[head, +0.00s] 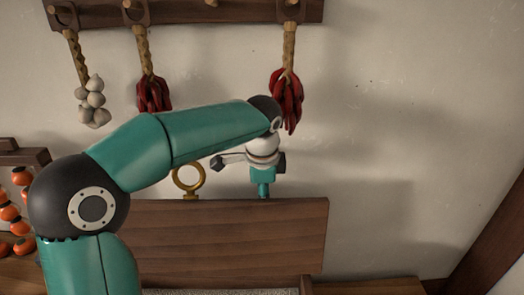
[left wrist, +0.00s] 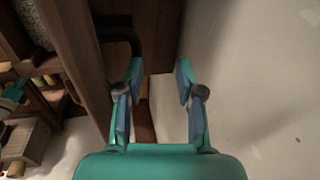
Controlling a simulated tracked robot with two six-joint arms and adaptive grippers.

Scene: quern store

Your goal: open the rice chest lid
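The rice chest lid (head: 230,235) is a brown wooden panel standing up from the chest, its broad face toward the head camera. Below its lower edge a strip of pale rice (head: 220,291) shows, so the chest is open there. A brass ring (head: 190,179) stands at the lid's top edge. My left arm reaches over the lid, with its gripper pointing down behind the top edge; the fingertips are hidden in the head view. In the left wrist view my left gripper (left wrist: 158,77) is open and empty, beside a wooden panel (left wrist: 75,50). My right gripper is not in view.
A wooden peg rack (head: 200,12) on the pale wall holds garlic (head: 92,101) and red chilli bunches (head: 287,100). Orange fruits (head: 12,212) hang at the left edge. Bare wall (head: 400,150) lies free to the right; a dark beam (head: 492,245) slants at lower right.

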